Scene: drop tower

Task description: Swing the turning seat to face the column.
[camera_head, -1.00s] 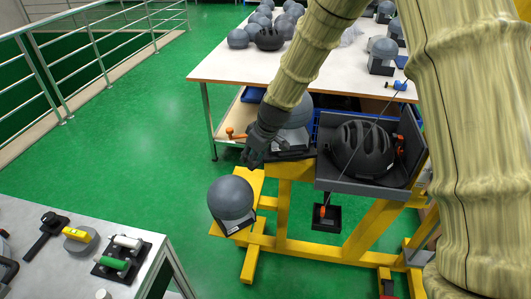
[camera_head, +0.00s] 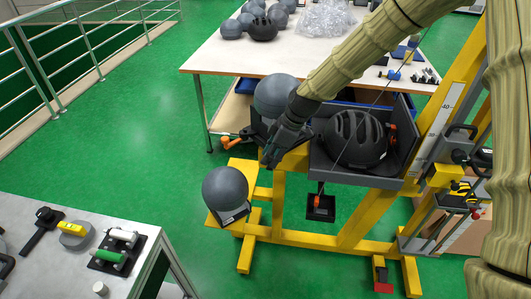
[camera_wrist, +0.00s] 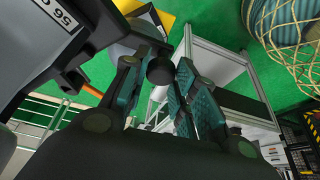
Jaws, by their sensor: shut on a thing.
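The turning seat (camera_head: 258,131) is a dark mount at the left end of the yellow frame, carrying a grey headform (camera_head: 275,93). My gripper (camera_head: 270,158) is at the seat's near side, below the headform, and hides much of the seat. In the wrist view my gripper (camera_wrist: 163,80) is shut on a round dark knob (camera_wrist: 159,71). A dark part with a "56" label (camera_wrist: 55,14) is close at the upper left there. The column (camera_head: 455,100) is the yellow upright with a scale, at the right beyond the helmet. The seat's exact facing is partly hidden.
A black helmet (camera_head: 355,138) sits in a grey cradle (camera_head: 352,178) right of my gripper. A second headform (camera_head: 225,188) rests on the yellow plate. An orange handle (camera_head: 232,143) juts out left of the seat. Tables stand behind and at lower left; green floor lies open at left.

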